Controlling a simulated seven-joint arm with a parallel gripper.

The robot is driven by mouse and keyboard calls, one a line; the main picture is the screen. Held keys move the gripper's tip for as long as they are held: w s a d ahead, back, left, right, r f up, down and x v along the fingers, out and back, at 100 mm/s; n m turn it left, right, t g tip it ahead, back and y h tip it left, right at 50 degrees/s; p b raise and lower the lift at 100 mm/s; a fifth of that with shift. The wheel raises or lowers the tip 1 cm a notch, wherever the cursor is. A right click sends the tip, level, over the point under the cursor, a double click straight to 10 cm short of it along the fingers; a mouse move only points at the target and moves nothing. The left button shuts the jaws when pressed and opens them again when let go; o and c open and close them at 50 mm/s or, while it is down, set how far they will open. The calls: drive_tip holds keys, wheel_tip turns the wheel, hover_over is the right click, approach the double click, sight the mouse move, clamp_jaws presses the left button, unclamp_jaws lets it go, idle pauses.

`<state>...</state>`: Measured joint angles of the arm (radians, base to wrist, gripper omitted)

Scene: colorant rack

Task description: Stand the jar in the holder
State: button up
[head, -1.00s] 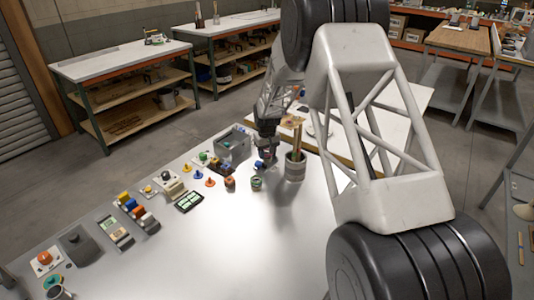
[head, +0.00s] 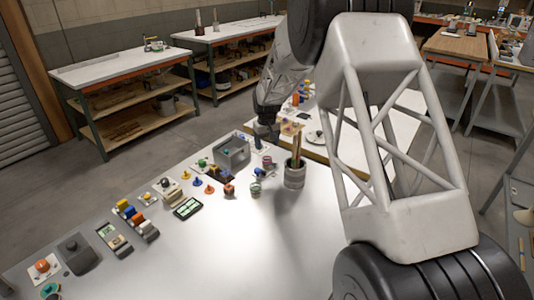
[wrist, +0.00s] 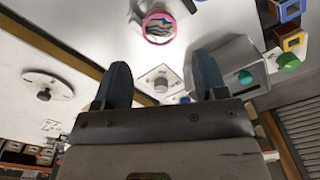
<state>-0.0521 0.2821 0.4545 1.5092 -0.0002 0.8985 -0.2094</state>
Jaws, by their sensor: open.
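My gripper (head: 266,135) hangs above the far edge of the table, behind the small jars. In the wrist view its two fingers (wrist: 161,64) stand wide apart with nothing between them. A round pink-rimmed jar (wrist: 158,27) with a multicoloured top sits beyond the fingertips. In the head view, a small green jar (head: 255,187) and a blue-and-reddish piece (head: 260,172) stand close together; I cannot tell which of them is the pink-rimmed one. Small coloured frames (wrist: 293,40) at the right of the wrist view may be the holder, but I cannot tell.
A grey bin (head: 240,158) stands left of my gripper. A grey cup (head: 294,178) with upright sticks stands to the right. An orange jar (head: 229,190), coloured cones (head: 197,182) and a green-screened device (head: 187,208) lie leftward. The table's front middle is clear.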

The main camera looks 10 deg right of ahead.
drive_tip(key=shift+r, duration=1.85)
drive_tip(key=s+d+r+m, duration=0.1)
drive_tip(key=s+r, duration=0.5)
drive_tip(key=s, duration=0.3)
drive_tip(key=s+d+r+t, duration=0.1)
drive_tip(key=s+r, duration=0.5)
drive_tip(key=s, duration=0.4)
drive_tip(key=s+d+r+m, duration=0.1)
drive_tip(key=s+r, duration=0.5)
drive_tip(key=s, duration=0.3)
drive_tip(key=s+d+f+m+t, duration=0.1)
drive_tip(key=s+d, duration=0.1)
drive_tip(key=s, duration=2.7)
drive_tip(key=shift+s+f+t, duration=0.25)
drive_tip(key=shift+s+t, duration=0.05)
drive_tip(key=shift+s, duration=0.1)
